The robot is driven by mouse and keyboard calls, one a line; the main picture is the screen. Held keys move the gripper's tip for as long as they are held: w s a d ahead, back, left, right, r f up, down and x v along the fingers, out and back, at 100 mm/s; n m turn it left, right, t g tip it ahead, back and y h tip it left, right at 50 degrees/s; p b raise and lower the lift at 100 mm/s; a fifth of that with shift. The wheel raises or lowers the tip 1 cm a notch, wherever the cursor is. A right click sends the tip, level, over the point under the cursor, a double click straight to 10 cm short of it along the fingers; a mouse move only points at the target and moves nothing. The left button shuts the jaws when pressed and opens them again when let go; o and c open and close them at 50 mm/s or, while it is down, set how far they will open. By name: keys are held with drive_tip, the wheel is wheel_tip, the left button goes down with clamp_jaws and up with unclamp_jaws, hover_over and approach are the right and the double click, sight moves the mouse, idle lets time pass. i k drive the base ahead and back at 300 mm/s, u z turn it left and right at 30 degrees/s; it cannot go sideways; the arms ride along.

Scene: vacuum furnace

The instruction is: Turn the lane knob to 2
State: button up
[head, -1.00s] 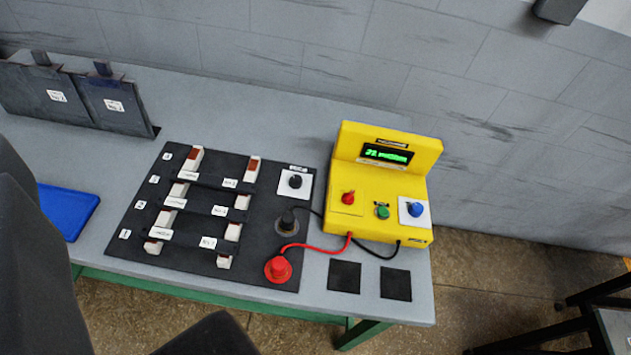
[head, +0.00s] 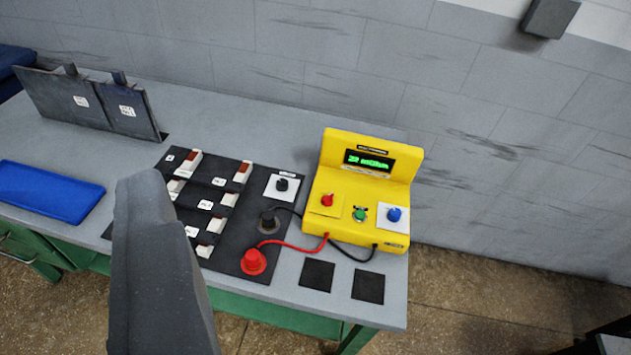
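A black knob (head: 283,185) sits on a white square plate at the upper right of the black lane board (head: 225,255). A small label above it is too small to read, and its pointer setting cannot be made out. The board carries several numbered rows of white and red-brown pieces. My gripper (head: 150,195) shows as one large dark grey finger shape in front of the board's left part, apart from the knob and to its left. It hides the board's lower left and some row numbers. Whether the fingers are apart cannot be seen.
A yellow meter box (head: 335,222) with a green display, red, green and blue controls stands right of the board. Red and black leads join it to a red plug (head: 254,262) and a black plug (head: 269,223).

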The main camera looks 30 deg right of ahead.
sight(282, 184)
drive_tip(key=z, duration=0.2)
drive_tip(key=i, duration=1)
drive_tip(key=u, duration=0.05)
